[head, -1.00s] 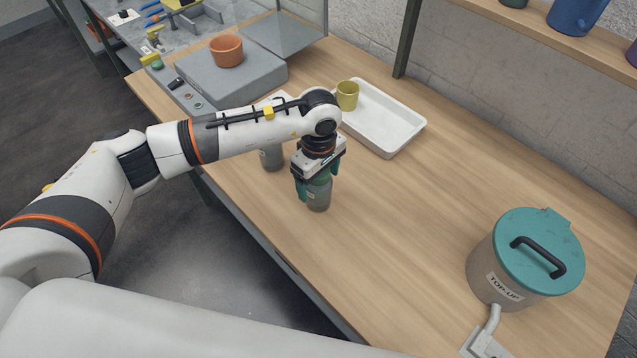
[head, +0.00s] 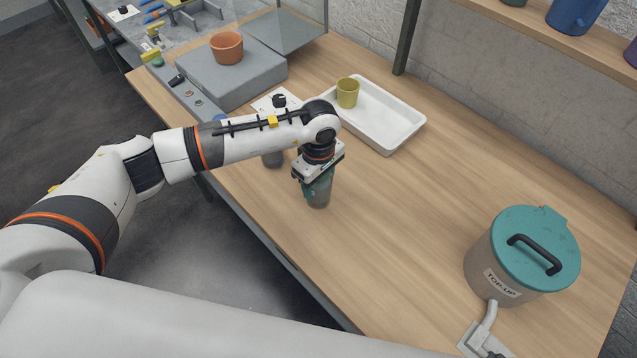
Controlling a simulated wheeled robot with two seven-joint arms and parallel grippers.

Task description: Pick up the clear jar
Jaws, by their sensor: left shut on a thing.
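A clear, grey-tinted jar (head: 319,197) is upright over the wooden table, near its front edge. My left gripper (head: 318,188) points down over it, with its teal fingers shut around the jar's upper part. The gripper hides the jar's top. I cannot tell whether its base touches the table. A second grey jar or bottle (head: 272,159) stands to the left, mostly hidden by my left arm. My right gripper is not in view.
A white tray (head: 402,142) with a yellow-green cup (head: 347,92) lies behind my gripper. A terracotta pot (head: 227,47) stands on a grey block (head: 245,82) at the back left. A teal-lidded TOP-UP container (head: 520,255) stands at the right. The table between is clear.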

